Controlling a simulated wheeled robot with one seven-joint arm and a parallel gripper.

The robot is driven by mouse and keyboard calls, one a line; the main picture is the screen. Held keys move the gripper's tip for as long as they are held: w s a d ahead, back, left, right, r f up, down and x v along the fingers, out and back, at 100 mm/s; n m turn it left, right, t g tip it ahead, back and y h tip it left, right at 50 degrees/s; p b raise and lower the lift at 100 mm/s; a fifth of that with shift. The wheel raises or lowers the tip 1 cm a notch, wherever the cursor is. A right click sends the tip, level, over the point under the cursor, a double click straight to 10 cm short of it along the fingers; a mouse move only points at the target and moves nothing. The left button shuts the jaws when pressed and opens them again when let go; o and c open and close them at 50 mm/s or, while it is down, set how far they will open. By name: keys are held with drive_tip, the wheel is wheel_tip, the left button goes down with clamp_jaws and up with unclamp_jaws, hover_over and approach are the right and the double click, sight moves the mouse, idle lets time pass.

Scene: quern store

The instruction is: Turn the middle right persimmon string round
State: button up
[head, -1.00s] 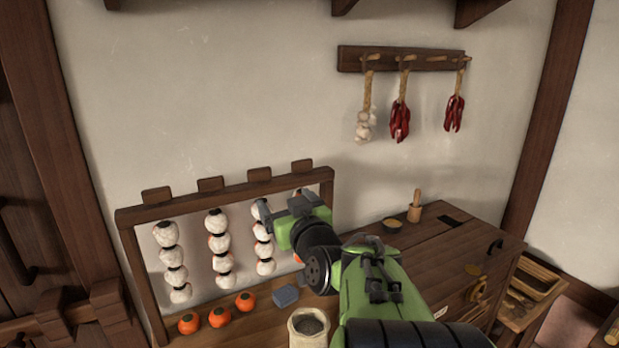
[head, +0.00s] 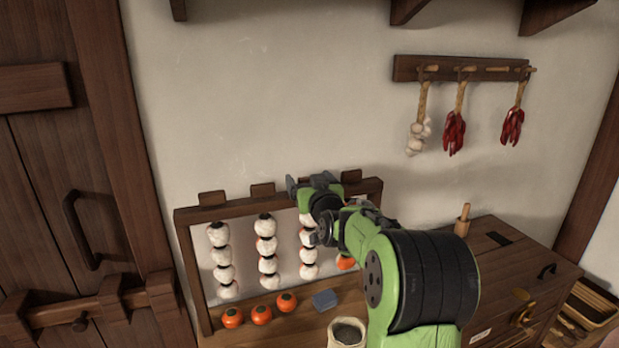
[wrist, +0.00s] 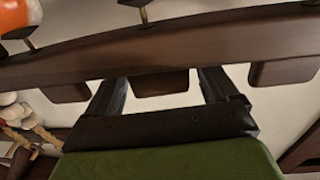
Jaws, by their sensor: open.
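The wooden drying rack (head: 195,265) stands on the bench against the wall. The middle right persimmon string (head: 308,256) hangs in it, its pale fruits with red-orange patches facing mostly white; its top is partly hidden by my gripper. My gripper (head: 305,185) is open at the rack's top rail, around the third tab's place, which it hides in the head view. In the wrist view, a dark tab (wrist: 160,82) on the rail shows between the two fingers, apart from them. An orange and white persimmon (wrist: 17,16) shows at the upper left.
Two pale strings hang left, the middle left one (head: 267,250) nearest. An orange fruit of the right string (head: 345,262) shows beside my arm. Loose persimmons (head: 261,315), a grey block (head: 325,299) and a sack (head: 347,332) are below. Chillies (head: 454,133) hang right.

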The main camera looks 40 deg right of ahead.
drive_tip(key=c, duration=1)
drive_tip(key=shift+o, duration=0.2)
drive_tip(key=shift+f+y+b, duration=0.15)
drive_tip(key=shift+y+b, duration=0.15)
drive_tip(key=shift+b, duration=0.45)
drive_tip(key=shift+n+y+b, duration=0.35)
drive_tip(key=shift+n+y, duration=0.05)
drive_tip(key=shift+n, duration=0.1)
drive_tip(key=o, duration=1)
drive_tip(key=shift+c, duration=0.2)
drive_tip(key=shift+s, duration=0.1)
drive_tip(key=b+v, duration=0.4)
drive_tip(key=v, duration=1.1)
drive_tip(key=shift+s, duration=0.4)
